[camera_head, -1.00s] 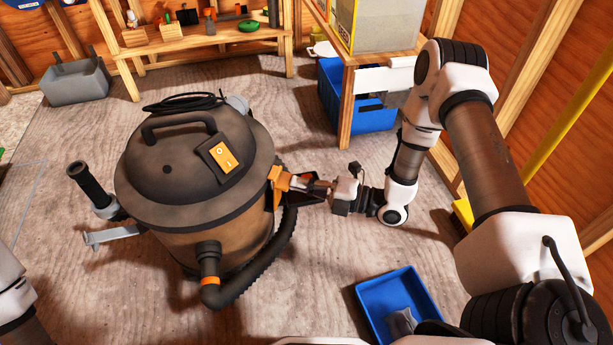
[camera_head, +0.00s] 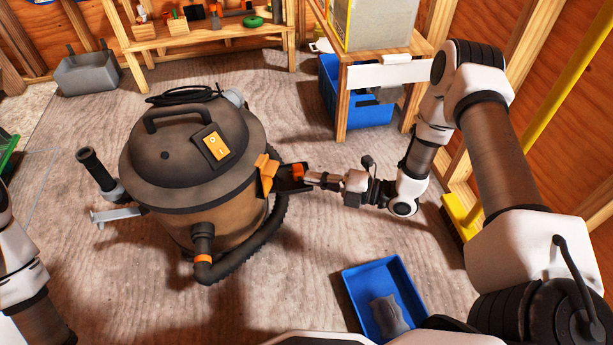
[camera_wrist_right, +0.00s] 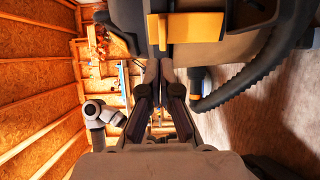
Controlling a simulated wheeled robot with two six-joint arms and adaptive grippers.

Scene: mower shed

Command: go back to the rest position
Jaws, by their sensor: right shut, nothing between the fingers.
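My right gripper (camera_head: 314,179) is at the right side of the brown drum-shaped shop vacuum (camera_head: 185,150). Its fingers are shut with nothing between them, and they point left at a dark bracket with orange parts (camera_head: 291,178) on the vacuum's side. In the right wrist view the closed fingers (camera_wrist_right: 159,65) meet just below an orange latch piece (camera_wrist_right: 194,27); I cannot tell whether they touch the vacuum.
A blue tray (camera_head: 353,281) with a grey item (camera_head: 388,315) in it lies on the floor at lower right. A wooden table (camera_head: 343,108) with a blue bin (camera_head: 328,84) under it stands behind my right arm. A grey tub (camera_head: 88,75) and a workbench (camera_head: 210,31) are at the back.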

